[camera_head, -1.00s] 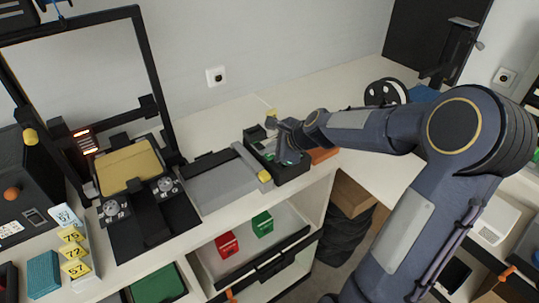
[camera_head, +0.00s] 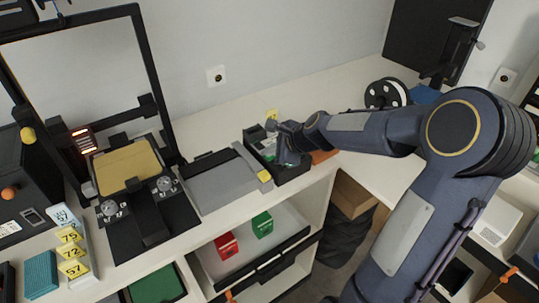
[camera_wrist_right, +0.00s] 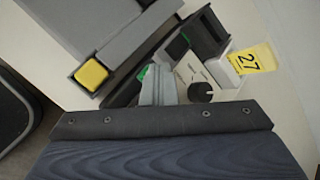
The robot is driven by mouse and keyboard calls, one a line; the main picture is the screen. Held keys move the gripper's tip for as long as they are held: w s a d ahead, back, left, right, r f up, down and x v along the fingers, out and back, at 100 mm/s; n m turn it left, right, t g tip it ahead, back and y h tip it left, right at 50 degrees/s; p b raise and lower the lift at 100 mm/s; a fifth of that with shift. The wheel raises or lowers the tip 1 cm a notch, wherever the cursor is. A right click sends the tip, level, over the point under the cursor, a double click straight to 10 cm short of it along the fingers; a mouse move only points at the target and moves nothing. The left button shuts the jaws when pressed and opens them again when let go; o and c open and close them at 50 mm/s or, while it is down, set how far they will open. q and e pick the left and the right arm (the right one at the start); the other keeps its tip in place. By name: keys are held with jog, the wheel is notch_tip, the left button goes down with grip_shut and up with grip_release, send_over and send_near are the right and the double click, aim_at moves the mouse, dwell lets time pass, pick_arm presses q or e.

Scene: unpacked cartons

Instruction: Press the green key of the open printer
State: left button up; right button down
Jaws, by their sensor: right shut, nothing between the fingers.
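A low dark open-topped device (camera_head: 291,172), which I take for the open printer, sits at the counter's front edge. In the right wrist view its pale inner face carries a black knob (camera_wrist_right: 201,92), and a small green piece (camera_wrist_right: 145,73) shows beside my fingers, partly hidden by them. I cannot tell for sure whether that is the green key. A dark green patch (camera_wrist_right: 178,47) shows farther in. My right gripper (camera_head: 287,157) is shut and empty, pointing down into the device. Whether the fingertips touch anything is unclear. My left gripper is not in view.
A grey flat unit (camera_head: 220,186) with a yellow corner (camera_head: 264,176) stands close left. A yellow tag marked 27 (camera_wrist_right: 245,60) stands at the device's back. A black-framed machine (camera_head: 140,75) is farther left. A spool (camera_head: 386,93) stands behind my arm.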

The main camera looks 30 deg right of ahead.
aim_at(273, 158)
jog(key=shift+r+p, duration=0.9)
notch_tip(273, 158, up, 5)
jog(key=p, duration=0.5)
dwell(0.7)
